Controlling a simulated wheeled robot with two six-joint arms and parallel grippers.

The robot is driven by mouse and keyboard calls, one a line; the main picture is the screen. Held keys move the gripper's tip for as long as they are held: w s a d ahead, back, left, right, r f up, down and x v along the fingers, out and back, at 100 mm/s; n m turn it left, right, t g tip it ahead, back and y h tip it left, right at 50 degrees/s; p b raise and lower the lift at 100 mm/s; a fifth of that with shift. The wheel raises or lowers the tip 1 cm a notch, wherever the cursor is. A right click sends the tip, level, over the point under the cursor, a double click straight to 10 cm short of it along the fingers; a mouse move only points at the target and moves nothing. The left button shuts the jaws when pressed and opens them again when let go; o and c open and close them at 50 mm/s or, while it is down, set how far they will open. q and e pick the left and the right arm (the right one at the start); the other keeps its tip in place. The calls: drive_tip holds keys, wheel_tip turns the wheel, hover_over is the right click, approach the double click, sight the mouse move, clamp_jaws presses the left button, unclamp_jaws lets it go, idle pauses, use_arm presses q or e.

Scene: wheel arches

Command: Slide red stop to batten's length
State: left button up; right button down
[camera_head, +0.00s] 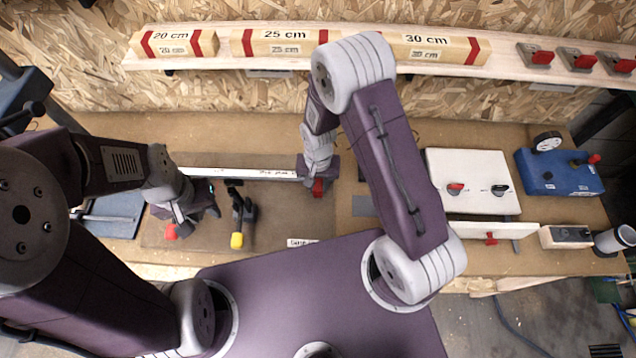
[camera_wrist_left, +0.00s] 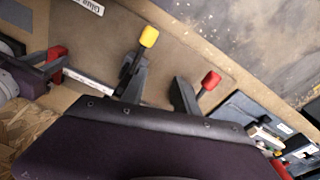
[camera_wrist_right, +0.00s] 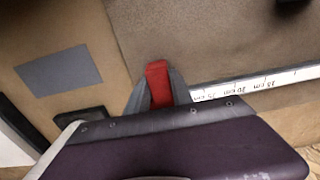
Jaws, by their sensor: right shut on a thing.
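The red stop (camera_head: 318,188) sits at the right end of the white ruler rail (camera_head: 240,173). My right gripper (camera_head: 319,182) is shut on it.
Wooden battens labelled 20 cm (camera_head: 174,44), 25 cm (camera_head: 275,43) and 30 cm (camera_head: 430,46) lie on the back shelf. A yellow-tipped clamp (camera_head: 238,215) and a red knob (camera_wrist_left: 211,80) are near my left gripper. A white board (camera_head: 470,172) and blue box (camera_head: 558,175) stand right.

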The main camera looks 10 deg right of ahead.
drive_tip(key=shift+a+r, duration=0.1)
drive_tip(key=a, duration=0.1)
drive_tip(key=w+a, duration=0.1)
drive_tip(key=a, duration=0.2)
drive_tip(key=shift+w+a, duration=0.25)
drive_tip(key=shift+a, duration=0.15)
drive_tip(key=c, duration=1.4)
unclamp_jaws()
drive_tip(key=shift+d, duration=0.1)
drive_tip(key=shift+o, duration=1.4)
drive_tip(key=shift+s, duration=0.1)
wheel_tip(320, 180, up, 9)
drive_tip(key=b, duration=0.1)
